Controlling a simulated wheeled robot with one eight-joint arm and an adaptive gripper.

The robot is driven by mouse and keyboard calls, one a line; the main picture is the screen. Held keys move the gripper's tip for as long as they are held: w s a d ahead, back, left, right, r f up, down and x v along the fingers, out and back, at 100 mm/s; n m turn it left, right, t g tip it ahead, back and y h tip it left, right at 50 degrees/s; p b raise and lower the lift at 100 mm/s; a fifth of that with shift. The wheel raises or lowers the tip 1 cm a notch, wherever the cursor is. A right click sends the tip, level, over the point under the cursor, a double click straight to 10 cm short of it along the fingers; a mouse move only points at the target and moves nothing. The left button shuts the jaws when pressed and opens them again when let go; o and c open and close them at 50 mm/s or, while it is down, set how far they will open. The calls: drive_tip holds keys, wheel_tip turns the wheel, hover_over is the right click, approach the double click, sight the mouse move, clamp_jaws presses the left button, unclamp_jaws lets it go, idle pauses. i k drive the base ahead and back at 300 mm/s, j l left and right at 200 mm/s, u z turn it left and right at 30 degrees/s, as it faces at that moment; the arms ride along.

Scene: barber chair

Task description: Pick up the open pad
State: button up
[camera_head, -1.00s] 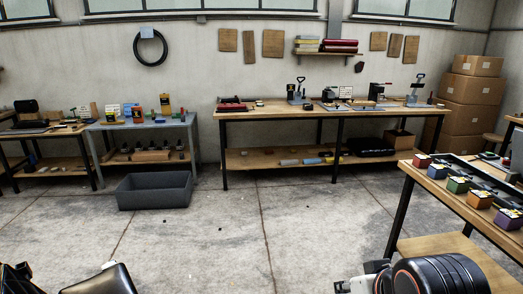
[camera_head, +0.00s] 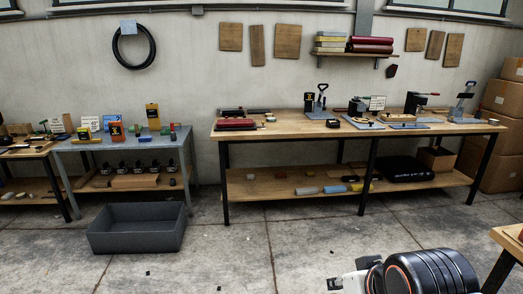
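I cannot pick out the open pad for certain at this distance. On the long wooden workbench (camera_head: 290,127), a red flat item (camera_head: 235,124) with dark parts lies at the left end. A small dark item (camera_head: 333,123) lies near the middle, beside flat grey-blue boards (camera_head: 365,123). Which of these, if any, is the pad is too small to tell. My gripper is not clearly in view; only black, ringed and white parts of my own body show at the bottom right.
A dark grey open bin (camera_head: 137,236) stands on the floor before the blue-grey table (camera_head: 120,144) at left. A wooden table corner (camera_head: 510,240) juts in at right. Cardboard boxes (camera_head: 500,130) are stacked at the back right. The concrete floor before the long bench is mostly clear.

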sight(331, 123)
drive_tip(key=i+z, duration=0.15)
drive_tip(key=i, duration=0.55)
drive_tip(key=i+z, duration=0.15)
drive_tip(key=i, duration=0.55)
drive_tip(key=i+j+z, duration=0.2)
drive_tip(key=i, duration=0.45)
drive_tip(key=i+z, duration=0.4)
drive_tip(key=i, duration=0.15)
drive_tip(key=i+j+z, duration=0.1)
drive_tip(key=i+z, duration=0.25)
drive_tip(key=i, duration=0.25)
drive_tip(key=i+j+z, duration=0.25)
drive_tip(key=i+z, duration=0.15)
drive_tip(key=i, duration=0.15)
